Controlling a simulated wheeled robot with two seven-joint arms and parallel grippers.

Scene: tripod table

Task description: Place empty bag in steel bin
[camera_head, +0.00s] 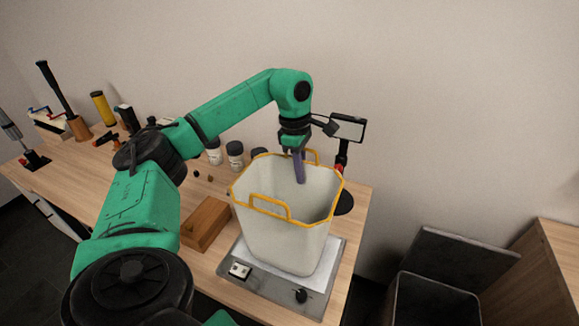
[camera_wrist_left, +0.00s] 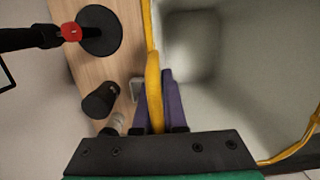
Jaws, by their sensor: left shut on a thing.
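The empty bag (camera_head: 285,240) is pale grey with yellow trim and a yellow handle loop at the front. It stands upright and open on a flat metal scale (camera_head: 318,298). My left gripper (camera_head: 299,168) points down at its far rim. In the left wrist view, the purple fingers (camera_wrist_left: 160,112) are shut on the yellow edge (camera_wrist_left: 154,85), and the bag's inside (camera_wrist_left: 225,80) looks empty. The steel bin (camera_head: 432,300) is dark grey and stands at the lower right, beyond the table's right edge, partly cut off by the frame. My right gripper is not in view.
A wooden block (camera_head: 206,224) lies left of the scale. Dark-lidded jars (camera_head: 235,155) stand behind it. A screen on a stand (camera_head: 347,128) rises close behind the bag. A wooden cabinet (camera_head: 545,275) stands right of the bin. Tools and a yellow cylinder (camera_head: 103,108) fill the far left.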

